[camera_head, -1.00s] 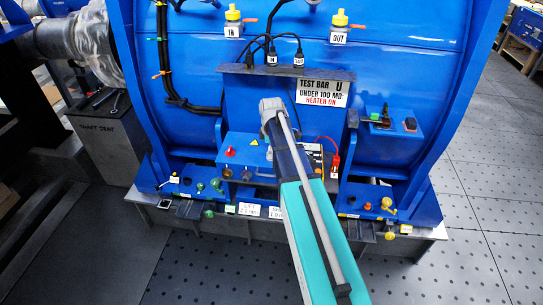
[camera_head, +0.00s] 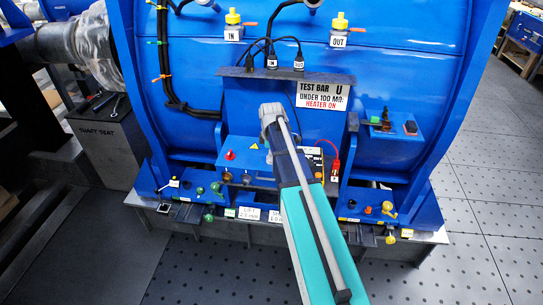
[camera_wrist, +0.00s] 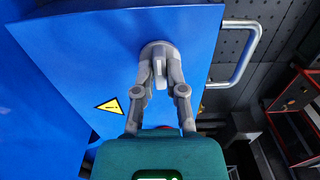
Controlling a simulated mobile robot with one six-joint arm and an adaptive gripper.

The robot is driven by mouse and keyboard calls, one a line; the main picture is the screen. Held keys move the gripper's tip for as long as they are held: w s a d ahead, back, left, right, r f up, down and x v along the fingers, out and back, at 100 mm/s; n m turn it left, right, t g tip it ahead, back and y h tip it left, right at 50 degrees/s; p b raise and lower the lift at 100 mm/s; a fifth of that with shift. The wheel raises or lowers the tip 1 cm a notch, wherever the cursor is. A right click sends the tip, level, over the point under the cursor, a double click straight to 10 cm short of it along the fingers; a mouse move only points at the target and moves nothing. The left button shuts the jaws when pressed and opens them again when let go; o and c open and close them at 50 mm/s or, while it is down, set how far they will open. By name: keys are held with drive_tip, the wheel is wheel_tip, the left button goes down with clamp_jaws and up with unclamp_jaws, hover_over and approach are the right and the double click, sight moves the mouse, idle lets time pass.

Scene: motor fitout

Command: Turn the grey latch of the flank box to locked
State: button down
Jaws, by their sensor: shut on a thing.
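The grey latch (camera_wrist: 159,50) is a round disc with a raised grip bar on the blue face of the flank box (camera_wrist: 110,60). It shows in the wrist view, top centre. My gripper (camera_wrist: 160,76) is shut on the latch's grip bar, with one finger on each side. The bar points roughly along the fingers, down in the wrist view. A yellow warning triangle (camera_wrist: 110,106) is left of the fingers. In the head view my arm covers the latch and the fingertips.
A bent metal handle (camera_wrist: 245,60) stands to the right of the box in the wrist view. In the head view, a ledge with small fittings (camera_head: 391,124) is right of my arm, and a red-tipped lead (camera_head: 335,168) hangs near it. Perforated floor (camera_head: 490,205) lies open at right.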

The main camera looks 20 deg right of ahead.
drive_tip(key=shift+m, duration=0.4)
drive_tip(key=m, duration=1.6)
drive_tip(key=shift+m, duration=0.4)
idle(0.4)
drive_tip(key=c, duration=0.7)
unclamp_jaws()
